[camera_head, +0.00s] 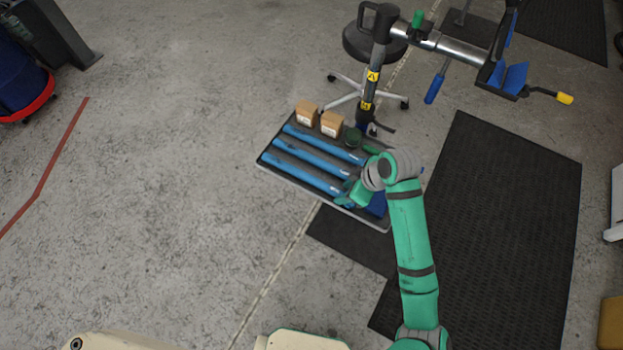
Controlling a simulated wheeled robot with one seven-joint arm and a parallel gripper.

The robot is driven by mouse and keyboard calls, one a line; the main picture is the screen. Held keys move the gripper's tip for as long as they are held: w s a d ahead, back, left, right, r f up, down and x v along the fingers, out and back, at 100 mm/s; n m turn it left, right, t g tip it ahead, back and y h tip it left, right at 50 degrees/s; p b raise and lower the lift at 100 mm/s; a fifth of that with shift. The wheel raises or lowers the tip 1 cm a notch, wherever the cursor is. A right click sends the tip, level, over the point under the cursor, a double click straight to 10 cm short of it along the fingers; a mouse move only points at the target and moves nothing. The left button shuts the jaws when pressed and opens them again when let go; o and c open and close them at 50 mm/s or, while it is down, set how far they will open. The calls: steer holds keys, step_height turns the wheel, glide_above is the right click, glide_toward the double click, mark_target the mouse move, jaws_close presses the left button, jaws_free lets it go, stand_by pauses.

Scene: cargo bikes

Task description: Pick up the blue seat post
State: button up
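Three blue seat posts lie side by side on a dark tray (264,162): a far one (322,143), a middle one (308,158) and a near one (303,174). They run from upper left to lower right. My gripper (345,200) is at the tray's near right part, by the right end of the near post. My wrist covers part of that area. The fingers are too small and too hidden to show whether they are open, or whether they touch the post.
Two small cardboard boxes (306,115) (331,124) and a dark green round item (352,138) sit at the tray's far side. A repair stand (450,46) and a stool (360,43) stand behind. Black mats (490,220) lie to the right.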

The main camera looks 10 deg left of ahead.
steer(key=shift+w+a+f, duration=0.15)
steer(key=shift+a+f, duration=0.1)
steer(key=shift+f, duration=0.4)
steer(key=shift+c, duration=0.7)
steer(key=c, duration=0.8)
